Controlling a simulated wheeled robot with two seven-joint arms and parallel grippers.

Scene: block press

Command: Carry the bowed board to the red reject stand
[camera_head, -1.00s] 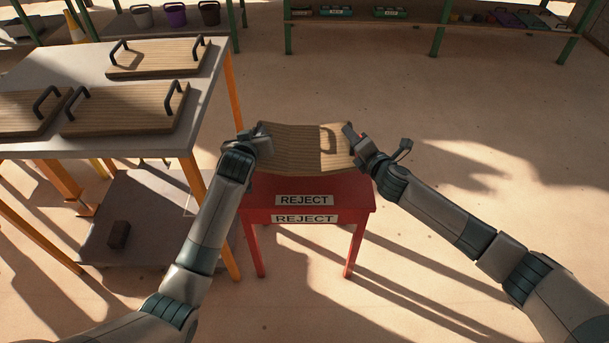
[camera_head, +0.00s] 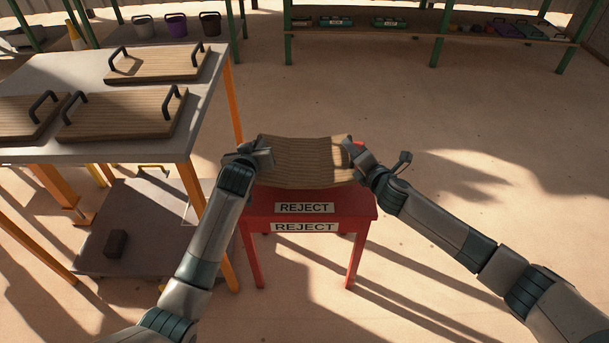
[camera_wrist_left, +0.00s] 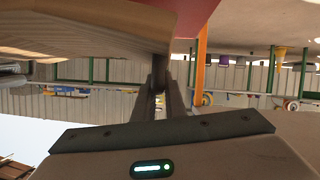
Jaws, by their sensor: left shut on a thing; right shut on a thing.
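The bowed board (camera_head: 305,163) is a curved wooden board held between my two grippers, over the back part of the red reject stand (camera_head: 348,203). My left gripper (camera_head: 262,156) is shut at the board's left end. My right gripper (camera_head: 355,155) is shut at its right end. The arms and wrists partly hide both grips. In the left wrist view the board (camera_wrist_left: 90,30) fills the upper left, with the left gripper's fingers (camera_wrist_left: 160,85) closed at its end. I cannot tell whether the board touches the stand.
A grey table (camera_head: 210,90) with orange legs stands at the left, holding flat boards with black handles (camera_head: 125,112). A low grey shelf under it holds a dark block (camera_head: 115,243). Green-legged shelves (camera_head: 420,30) stand at the back. The floor right of the stand is clear.

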